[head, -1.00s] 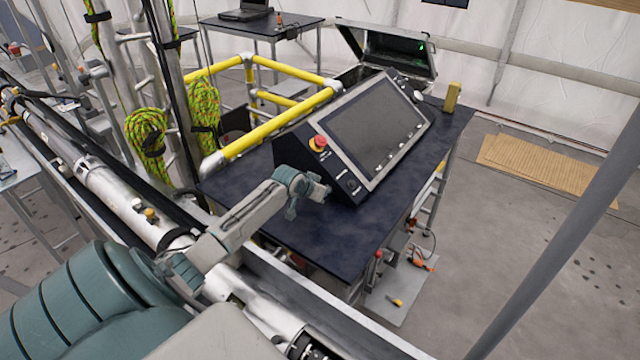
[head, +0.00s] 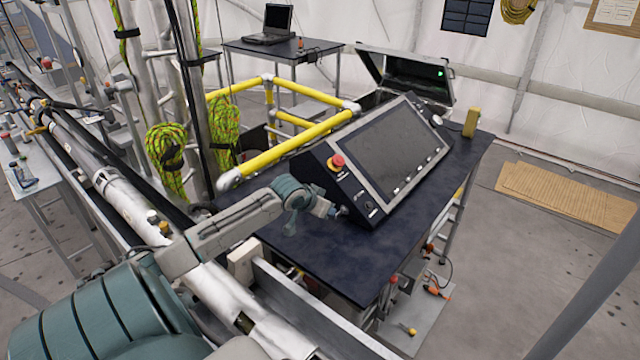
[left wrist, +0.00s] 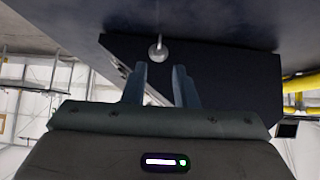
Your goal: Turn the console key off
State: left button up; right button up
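The console (head: 385,150) is a dark sloped box with a large screen, standing on a dark table. A red emergency button (head: 337,162) and a small round dark switch (head: 371,205) sit on its near left strip. My left gripper (head: 338,211) is low at the console's near left end. In the left wrist view, the gripper (left wrist: 160,78) is open, its two fingers apart with nothing between them. A small silver round part (left wrist: 157,50), apparently the key, lies just beyond the fingertips on a dark panel. My right gripper is not in view.
The dark table (head: 330,262) has bare room in front of the console. A yellow railing (head: 300,142) runs behind it on the left. A yellow block (head: 471,122) and an open case (head: 415,80) are at the back. A grey pole (head: 590,290) crosses at right.

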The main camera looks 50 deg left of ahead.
pick_arm(q)
jog(key=shift+b+v, duration=0.3)
jog(key=shift+v, duration=1.3)
jog(key=shift+f, duration=0.1)
